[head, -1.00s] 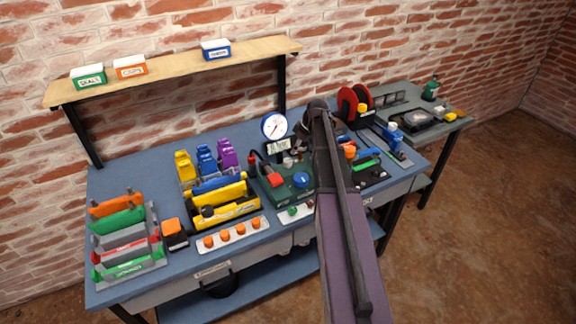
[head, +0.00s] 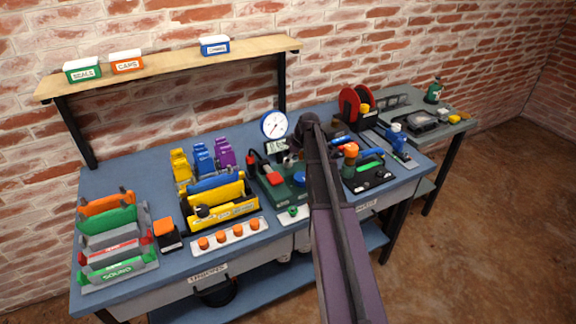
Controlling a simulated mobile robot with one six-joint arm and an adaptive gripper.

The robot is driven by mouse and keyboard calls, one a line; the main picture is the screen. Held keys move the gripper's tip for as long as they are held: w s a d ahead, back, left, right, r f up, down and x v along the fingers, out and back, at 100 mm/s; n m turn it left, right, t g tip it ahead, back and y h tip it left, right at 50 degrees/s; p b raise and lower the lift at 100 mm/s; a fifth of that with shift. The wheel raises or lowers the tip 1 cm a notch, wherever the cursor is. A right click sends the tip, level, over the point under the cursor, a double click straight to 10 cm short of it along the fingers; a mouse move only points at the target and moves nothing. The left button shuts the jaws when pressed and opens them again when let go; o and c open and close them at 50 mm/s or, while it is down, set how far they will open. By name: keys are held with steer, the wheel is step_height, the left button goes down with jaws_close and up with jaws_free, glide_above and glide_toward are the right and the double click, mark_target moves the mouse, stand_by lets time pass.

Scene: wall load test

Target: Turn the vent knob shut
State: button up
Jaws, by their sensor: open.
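The green test base (head: 270,192) stands at the middle of the bench, with a red block (head: 273,179) and a white dial gauge (head: 274,124) behind it. A blue knob (head: 299,178) on the base's right side is partly covered by my arm. A smaller green knob (head: 292,211) sits on a white plate in front. No label shows which one is the vent knob. My arm reaches over the bench from below. My gripper (head: 295,159) is open, mostly hidden behind the arm, above the back right of the base. I cannot tell whether it touches anything.
A yellow tool carrier (head: 222,210) and a strip of orange knobs (head: 230,235) stand left of the base. A black fixture (head: 368,178) and a red reel (head: 349,104) stand right of my arm. A wooden shelf (head: 170,65) is above.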

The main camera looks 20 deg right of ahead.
steer(key=shift+w+a+f+b, duration=0.15)
steer(key=shift+f+b, duration=0.2)
steer(key=shift+f, duration=0.25)
steer(key=c, duration=1.2)
